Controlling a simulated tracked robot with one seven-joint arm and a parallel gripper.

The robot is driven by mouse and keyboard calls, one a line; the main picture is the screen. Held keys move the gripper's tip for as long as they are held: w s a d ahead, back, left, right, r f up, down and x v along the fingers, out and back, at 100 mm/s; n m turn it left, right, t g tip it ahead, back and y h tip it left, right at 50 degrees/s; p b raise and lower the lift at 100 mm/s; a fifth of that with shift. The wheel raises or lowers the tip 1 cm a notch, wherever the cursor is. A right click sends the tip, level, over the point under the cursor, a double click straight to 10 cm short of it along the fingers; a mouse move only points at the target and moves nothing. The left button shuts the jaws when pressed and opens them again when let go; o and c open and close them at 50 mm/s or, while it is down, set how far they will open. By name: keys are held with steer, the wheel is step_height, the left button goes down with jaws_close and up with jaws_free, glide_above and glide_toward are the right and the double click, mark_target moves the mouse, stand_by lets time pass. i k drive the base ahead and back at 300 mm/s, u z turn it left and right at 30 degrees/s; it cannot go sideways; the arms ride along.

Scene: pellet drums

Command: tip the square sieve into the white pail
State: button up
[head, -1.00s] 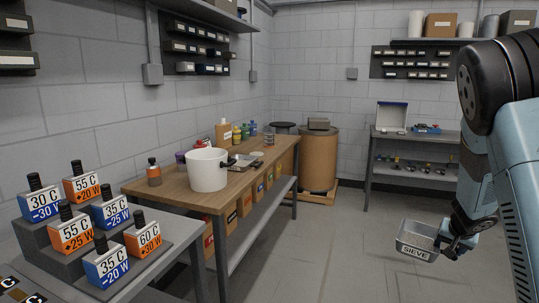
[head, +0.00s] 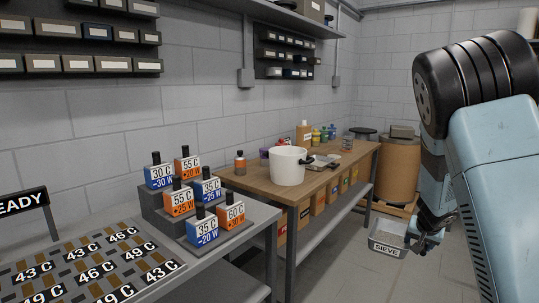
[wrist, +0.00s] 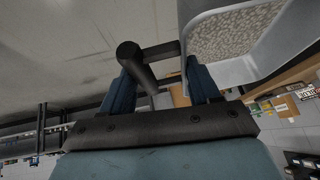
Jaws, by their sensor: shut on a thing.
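The square sieve (head: 387,247) is a grey metal box with a "SIEVE" label, held in the air at the lower right of the head view. My gripper (head: 426,240) is shut on its dark handle. In the wrist view the handle (wrist: 137,62) lies between the fingers of my gripper (wrist: 160,85), and the sieve (wrist: 215,72) shows pale grains inside.
The wooden bench (head: 255,182) carries bottles and small items around the pail. A grey table (head: 262,213) with labelled blocks stands nearer on the left. A brown drum (head: 398,168) stands behind the sieve. Open floor lies below the sieve.

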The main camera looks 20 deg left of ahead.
mark_target(287, 163)
steer(key=u, duration=0.65)
steer(key=k, duration=0.4)
steer(key=i, duration=1.45)
steer(key=z, duration=0.25)
